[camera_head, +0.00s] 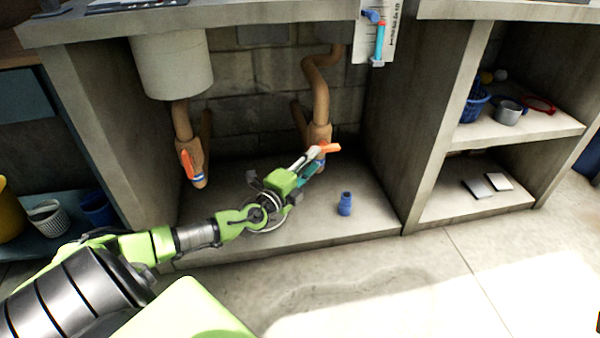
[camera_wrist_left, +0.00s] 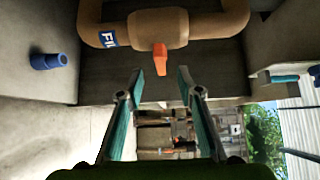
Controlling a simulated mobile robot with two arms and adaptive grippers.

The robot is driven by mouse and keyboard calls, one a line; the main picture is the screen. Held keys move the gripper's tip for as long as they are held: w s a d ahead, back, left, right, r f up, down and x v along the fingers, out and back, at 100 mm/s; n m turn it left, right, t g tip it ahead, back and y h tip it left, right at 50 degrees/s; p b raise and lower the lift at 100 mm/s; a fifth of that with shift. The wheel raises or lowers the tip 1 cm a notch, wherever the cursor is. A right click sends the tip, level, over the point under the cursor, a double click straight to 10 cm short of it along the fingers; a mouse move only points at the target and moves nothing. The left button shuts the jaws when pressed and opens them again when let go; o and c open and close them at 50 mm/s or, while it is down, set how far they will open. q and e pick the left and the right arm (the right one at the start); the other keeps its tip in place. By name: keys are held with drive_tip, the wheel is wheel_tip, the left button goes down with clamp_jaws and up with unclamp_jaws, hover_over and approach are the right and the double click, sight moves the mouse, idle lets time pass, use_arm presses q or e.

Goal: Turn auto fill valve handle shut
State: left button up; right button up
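The valve with the orange handle (camera_head: 330,148) sits on the right brown pipe (camera_head: 320,95) under the counter. There the orange handle (camera_wrist_left: 160,60) points away from the valve body (camera_wrist_left: 158,28), across the pipe. My left gripper (camera_head: 313,163) is at this handle. In the wrist view its two fingers (camera_wrist_left: 159,84) are open, with the handle's end just ahead between the tips; contact cannot be told. My right gripper is not in view.
A second pipe with an orange handle (camera_head: 187,163) hangs at the left, below a white tank (camera_head: 172,65). A blue fitting (camera_head: 345,204) stands on the cabinet floor to the right. A concrete partition (camera_head: 425,120) closes off the right side. The floor in front is clear.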

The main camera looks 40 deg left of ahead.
use_arm(q)
drive_tip(key=s, duration=0.6)
drive_tip(key=shift+s+d, duration=0.15)
drive_tip(key=shift+d, duration=0.15)
